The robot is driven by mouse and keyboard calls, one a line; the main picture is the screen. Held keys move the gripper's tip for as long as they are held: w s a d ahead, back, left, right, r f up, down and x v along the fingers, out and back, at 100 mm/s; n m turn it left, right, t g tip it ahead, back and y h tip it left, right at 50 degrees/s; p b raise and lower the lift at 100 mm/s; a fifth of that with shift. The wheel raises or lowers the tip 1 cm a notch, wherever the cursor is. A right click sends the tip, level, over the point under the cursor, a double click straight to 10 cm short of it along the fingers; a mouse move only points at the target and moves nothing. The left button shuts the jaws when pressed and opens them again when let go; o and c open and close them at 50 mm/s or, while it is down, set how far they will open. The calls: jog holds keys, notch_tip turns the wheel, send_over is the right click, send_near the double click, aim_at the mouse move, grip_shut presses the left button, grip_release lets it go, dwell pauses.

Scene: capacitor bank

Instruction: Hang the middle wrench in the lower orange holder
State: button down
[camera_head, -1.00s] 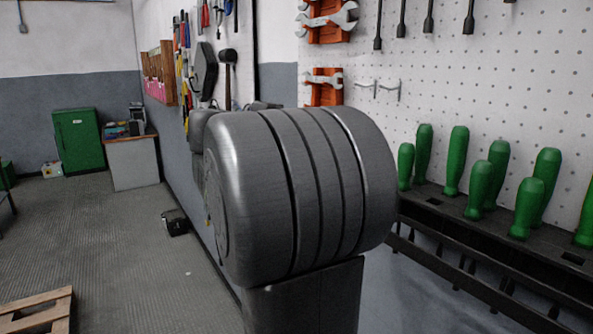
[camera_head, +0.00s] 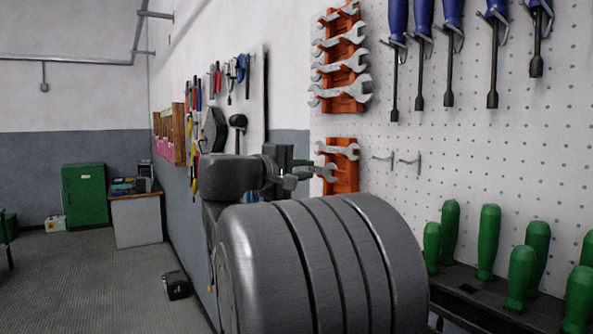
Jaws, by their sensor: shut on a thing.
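The lower orange holder (camera_head: 345,180) is on the white pegboard, right of centre. A grey wrench (camera_head: 340,150) hangs across its upper part. My gripper (camera_head: 303,171) is just left of this holder and partly hidden by my own arm. It is shut on another grey wrench (camera_head: 324,171), whose end shows in front of the holder, below the hanging one. I cannot tell whether the held wrench touches the holder. The upper orange holder (camera_head: 350,104) carries several grey wrenches, one above another.
Two empty metal hooks (camera_head: 408,163) stick out right of the lower holder. Blue-handled tools (camera_head: 452,50) hang at the upper right. Green-handled tools (camera_head: 488,240) stand in a dark rack (camera_head: 455,305) at the lower right. My large arm link blocks the lower middle.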

aim_at(314, 170)
jog(key=shift+w+d+f+p, duration=0.1)
jog(key=shift+w+d+p, duration=0.05)
jog(key=shift+w+d, duration=0.7)
jog(key=shift+w+d+f+p, duration=0.15)
jog(key=shift+w+d, duration=0.35)
jog(key=shift+d, duration=0.55)
jog(key=shift+w+d+f+b, duration=0.35)
jog(key=shift+d+f+b, duration=0.15)
jog(key=shift+b, duration=0.2)
jog(key=shift+w+d+f+b, duration=0.15)
jog(key=shift+w+d+b, duration=0.1)
jog(key=shift+b, duration=0.05)
jog(key=c, duration=1.3)
grip_release()
